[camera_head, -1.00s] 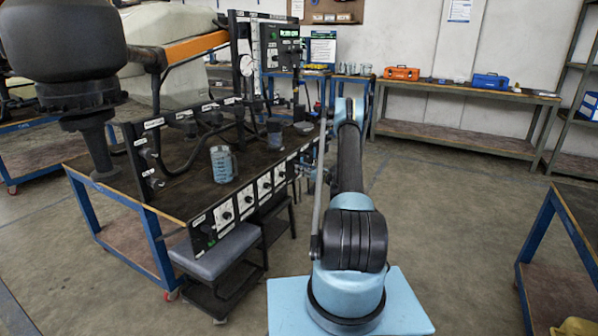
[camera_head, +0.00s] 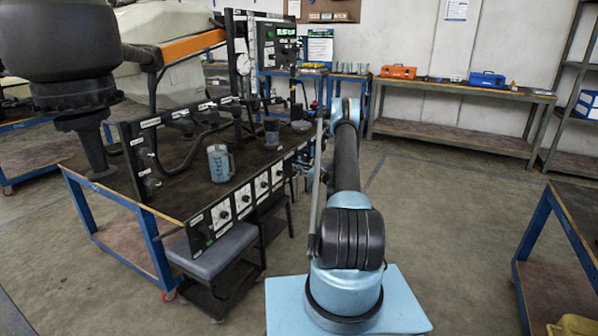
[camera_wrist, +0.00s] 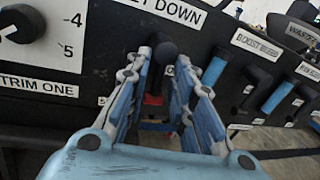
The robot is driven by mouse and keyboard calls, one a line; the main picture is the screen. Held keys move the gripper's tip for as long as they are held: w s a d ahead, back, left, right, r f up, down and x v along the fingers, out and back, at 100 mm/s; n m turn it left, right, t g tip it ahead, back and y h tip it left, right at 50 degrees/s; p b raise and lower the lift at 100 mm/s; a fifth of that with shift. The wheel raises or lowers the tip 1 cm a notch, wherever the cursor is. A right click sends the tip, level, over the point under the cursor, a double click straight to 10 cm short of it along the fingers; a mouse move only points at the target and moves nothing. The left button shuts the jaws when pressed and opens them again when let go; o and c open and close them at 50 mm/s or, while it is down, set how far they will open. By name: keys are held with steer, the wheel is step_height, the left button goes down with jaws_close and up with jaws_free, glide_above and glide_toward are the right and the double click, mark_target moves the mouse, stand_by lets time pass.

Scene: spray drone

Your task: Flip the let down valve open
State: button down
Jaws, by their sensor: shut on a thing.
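The let down valve shows in the wrist view as a rounded black handle (camera_wrist: 164,50) on the dark panel, under the label ending in "T DOWN" (camera_wrist: 165,9). My gripper (camera_wrist: 172,72) has its blue fingers on the left and right of this handle, closed on it. A small red part shows between the fingers below the handle. In the head view my arm reaches to the right end of the bench's front panel (camera_head: 234,212), where the gripper and valve are too small to make out.
In the wrist view, blue valves with black ends (camera_wrist: 279,97) stick out on the right, and a "TRIM ONE" dial (camera_wrist: 20,24) is at left. In the head view a stool (camera_head: 213,247) stands before the bench and a jug (camera_head: 219,163) on it.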

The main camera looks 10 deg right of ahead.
steer(key=n+y, duration=0.1)
steer(key=n, duration=0.5)
steer(key=w+r+n+g+y, duration=0.1)
steer(key=n, duration=0.5)
steer(key=d+n+y, duration=0.1)
steer(key=n+y, duration=0.1)
steer(key=n, duration=0.5)
steer(key=shift+w+r+g, duration=0.3)
steer(key=shift+w+r, duration=0.05)
steer(key=shift+w, duration=0.05)
steer(key=c, duration=1.7)
jaws_free()
steer(key=shift+w, duration=0.1)
steer(key=shift+d, duration=0.1)
steer(key=shift+d, duration=0.1)
